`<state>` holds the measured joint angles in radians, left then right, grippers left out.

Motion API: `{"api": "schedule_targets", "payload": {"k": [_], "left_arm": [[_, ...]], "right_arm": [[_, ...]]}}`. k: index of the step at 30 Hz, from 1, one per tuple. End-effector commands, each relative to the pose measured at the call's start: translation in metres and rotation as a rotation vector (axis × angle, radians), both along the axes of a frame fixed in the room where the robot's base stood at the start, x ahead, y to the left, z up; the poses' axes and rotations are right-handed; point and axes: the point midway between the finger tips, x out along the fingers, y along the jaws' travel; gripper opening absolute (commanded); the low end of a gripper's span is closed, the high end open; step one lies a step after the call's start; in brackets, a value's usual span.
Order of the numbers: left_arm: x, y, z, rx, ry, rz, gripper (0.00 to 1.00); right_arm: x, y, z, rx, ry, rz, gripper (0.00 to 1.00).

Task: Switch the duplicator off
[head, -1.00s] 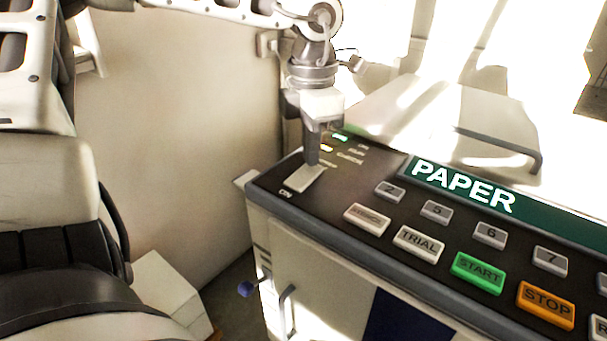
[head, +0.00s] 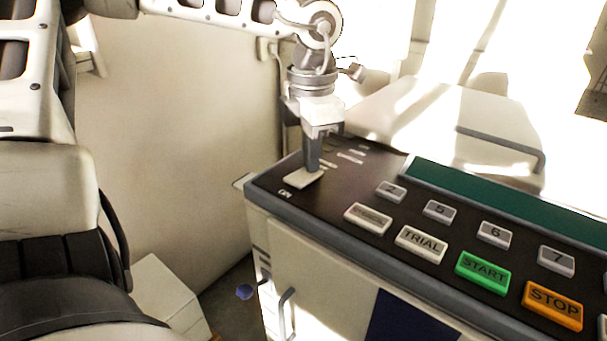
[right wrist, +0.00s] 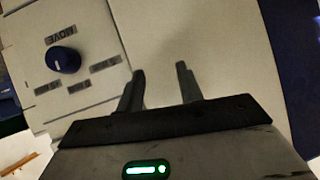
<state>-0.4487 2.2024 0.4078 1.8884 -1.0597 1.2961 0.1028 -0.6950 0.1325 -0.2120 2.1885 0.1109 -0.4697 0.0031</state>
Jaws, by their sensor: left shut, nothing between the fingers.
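The duplicator's dark control panel (head: 352,181) runs from centre to right in the head view. Its pale power switch (head: 302,180) sits at the near left corner, beside the "ON" mark. My left gripper (head: 312,168) is shut and empty, pointing down, with its tips at the switch; I cannot tell if they touch it. The gripper hides part of the switch. The green display (head: 480,195) is blank, and the indicator lights are dark. In the right wrist view my right gripper (right wrist: 160,72) is open and empty, in front of the machine's pale front.
Panel buttons include green START (head: 483,271) and orange STOP (head: 553,304). A blue knob (right wrist: 63,60) marked MOVE is left of my right gripper. A pale wall (head: 180,140) stands behind the machine's left side. A pale cover with a grey handle (head: 500,142) lies behind the panel.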

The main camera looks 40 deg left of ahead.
Motion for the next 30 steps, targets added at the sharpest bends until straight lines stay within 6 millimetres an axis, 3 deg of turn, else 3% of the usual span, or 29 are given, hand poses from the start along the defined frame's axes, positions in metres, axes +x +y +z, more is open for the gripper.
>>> {"api": "schedule_targets", "payload": {"k": [30], "left_arm": [[0.0, 0.0, 0.071, 0.0, 0.001, 0.001, 0.0]], "right_arm": [[0.0, 0.0, 0.045, 0.0, 0.0, 0.0, 0.36]]}}
